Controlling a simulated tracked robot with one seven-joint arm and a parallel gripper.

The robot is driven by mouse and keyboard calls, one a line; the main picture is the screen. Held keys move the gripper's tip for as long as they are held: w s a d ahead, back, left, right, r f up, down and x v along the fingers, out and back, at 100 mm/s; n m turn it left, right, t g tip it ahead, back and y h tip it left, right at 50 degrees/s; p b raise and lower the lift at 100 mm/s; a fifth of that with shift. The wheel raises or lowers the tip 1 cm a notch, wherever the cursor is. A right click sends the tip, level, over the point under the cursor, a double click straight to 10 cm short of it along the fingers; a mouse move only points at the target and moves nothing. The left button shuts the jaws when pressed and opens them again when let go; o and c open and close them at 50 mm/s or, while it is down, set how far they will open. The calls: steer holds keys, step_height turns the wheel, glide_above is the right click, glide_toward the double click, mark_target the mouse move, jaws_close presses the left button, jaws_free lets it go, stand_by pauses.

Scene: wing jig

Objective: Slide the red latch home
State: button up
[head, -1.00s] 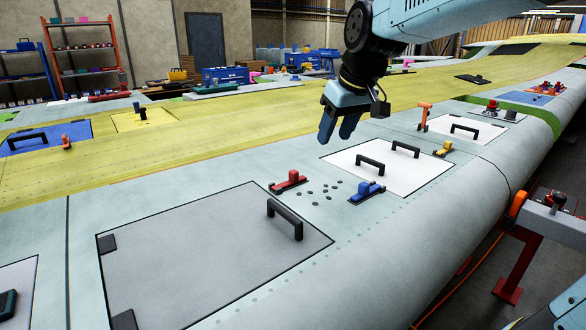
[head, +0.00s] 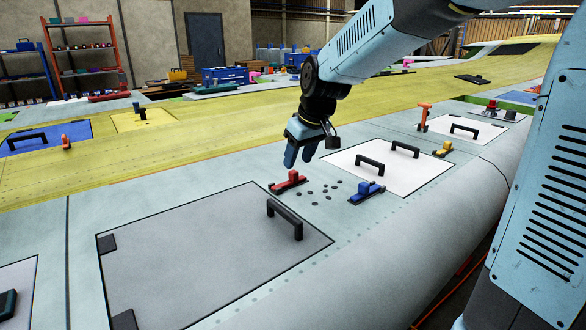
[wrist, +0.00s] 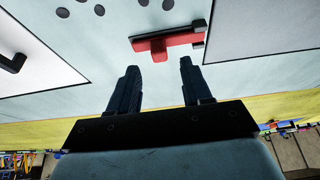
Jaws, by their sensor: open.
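The red latch (head: 289,180) sits on the pale wing skin, beside the far right corner of the large grey panel (head: 205,255). It has a red body with a raised knob and a dark piece at its end. In the wrist view the red latch (wrist: 165,42) lies just beyond the fingertips, with the dark piece towards the right. My gripper (head: 298,158) is open and empty, just above and behind the latch in the head view. In the wrist view my gripper (wrist: 157,68) has its two fingers apart, with the latch ahead of the gap. I cannot tell whether they touch it.
A blue latch (head: 367,192) lies to the right, past several dark holes (head: 325,190). A black handle (head: 285,220) stands on the grey panel. A white panel (head: 400,180) with two handles is further right, with a yellow latch (head: 443,149) beyond it.

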mark_target(294, 171)
steer(key=shift+x, duration=2.2)
steer(key=shift+c, duration=0.5)
jaws_close()
